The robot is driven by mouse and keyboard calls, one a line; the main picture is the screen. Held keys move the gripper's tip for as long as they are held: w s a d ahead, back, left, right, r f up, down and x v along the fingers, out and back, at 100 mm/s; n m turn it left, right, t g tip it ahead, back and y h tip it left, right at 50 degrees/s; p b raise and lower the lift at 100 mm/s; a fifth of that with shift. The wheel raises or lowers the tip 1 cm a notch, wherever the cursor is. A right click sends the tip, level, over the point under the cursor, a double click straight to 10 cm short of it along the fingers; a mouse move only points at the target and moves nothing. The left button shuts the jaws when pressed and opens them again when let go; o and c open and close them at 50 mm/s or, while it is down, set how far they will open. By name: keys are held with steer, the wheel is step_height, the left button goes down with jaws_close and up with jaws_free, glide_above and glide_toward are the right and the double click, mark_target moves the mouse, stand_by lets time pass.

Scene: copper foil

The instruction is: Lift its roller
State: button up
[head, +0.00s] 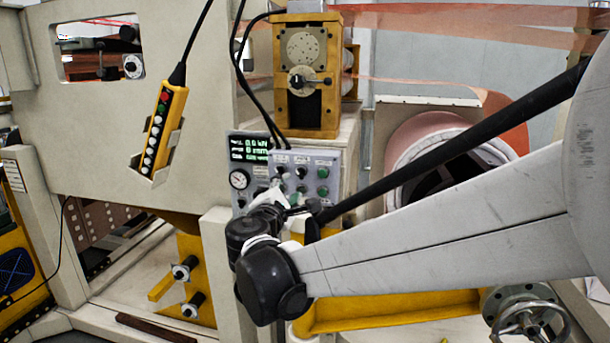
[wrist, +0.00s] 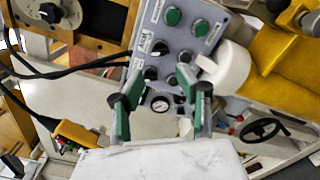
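A grey control panel (head: 310,170) with green buttons, black knobs, a gauge and a lit green display stands behind my wrist in the head view. It also fills the upper middle of the wrist view (wrist: 212,45). My gripper (wrist: 168,90) is open and empty, its two green-padded fingers apart in front of the panel's gauge (wrist: 160,103). I cannot tell whether either finger touches the panel. A yellow roller unit (head: 306,75) with a dial and a lever (head: 310,81) stands above the panel. I cannot tell which roller is meant, or its height.
A copper foil roll (head: 430,140) lies at the right, partly hidden by my arm. A yellow pendant (head: 163,120) hangs on the pale machine cover (head: 90,105). Black cables run down to the panel. A handwheel (head: 530,320) is at the lower right. A white rounded part (wrist: 228,68) is beside the panel.

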mark_target(299, 175)
steer(key=x, duration=1)
steer(key=shift+w+p, duration=0.3)
steer(key=shift+w, duration=0.05)
jaws_close()
